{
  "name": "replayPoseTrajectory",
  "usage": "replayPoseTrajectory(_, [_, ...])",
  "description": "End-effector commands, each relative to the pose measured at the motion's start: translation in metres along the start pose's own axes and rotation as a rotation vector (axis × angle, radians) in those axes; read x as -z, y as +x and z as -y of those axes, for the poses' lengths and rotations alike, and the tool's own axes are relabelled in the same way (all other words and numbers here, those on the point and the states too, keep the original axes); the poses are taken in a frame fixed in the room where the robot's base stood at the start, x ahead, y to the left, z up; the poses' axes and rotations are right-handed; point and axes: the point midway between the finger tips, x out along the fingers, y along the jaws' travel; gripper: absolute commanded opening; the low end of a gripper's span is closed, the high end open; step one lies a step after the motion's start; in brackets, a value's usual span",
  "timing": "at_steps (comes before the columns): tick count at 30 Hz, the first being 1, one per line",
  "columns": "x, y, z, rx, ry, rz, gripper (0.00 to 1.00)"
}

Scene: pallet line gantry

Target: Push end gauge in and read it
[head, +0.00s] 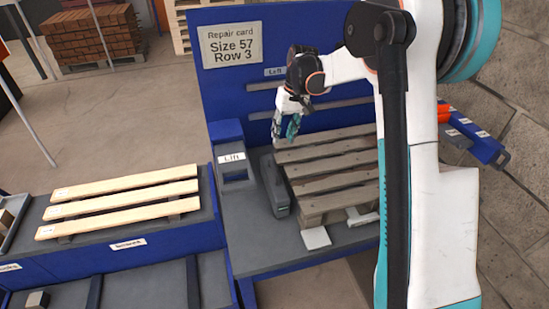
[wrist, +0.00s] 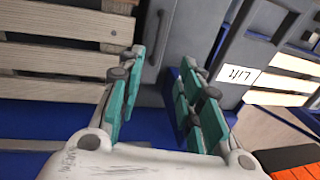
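A dark grey block with a recessed handle, apparently the end gauge (head: 274,186), stands on the bench beside the left end of a worn grey pallet (head: 330,168). Its scale or reading cannot be made out. My gripper (head: 286,130) is above and behind the block, near the blue back panel. In the wrist view my gripper's (wrist: 164,62) teal fingers are apart with nothing between them. The grey gauge (wrist: 170,30) shows beyond the fingertips, with the pallet (wrist: 60,62) to its left. Whether the gauge touches the pallet cannot be told.
A blue back panel (head: 225,88) bears a card (head: 232,45) reading "Repair card, Size 57, Row 3". A grey box labelled "Lift" (head: 232,165) stands left of the gauge. Pale boards (head: 120,208) lie on the left bench.

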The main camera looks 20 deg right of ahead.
Motion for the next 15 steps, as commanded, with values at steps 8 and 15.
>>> replayPoseTrajectory(8, [0.004, 0.02, -0.002, 0.005, 0.0, 0.009, 0.33])
replayPoseTrajectory(15, [0.003, 0.064, -0.002, 0.004, 0.0, 0.009, 0.33])
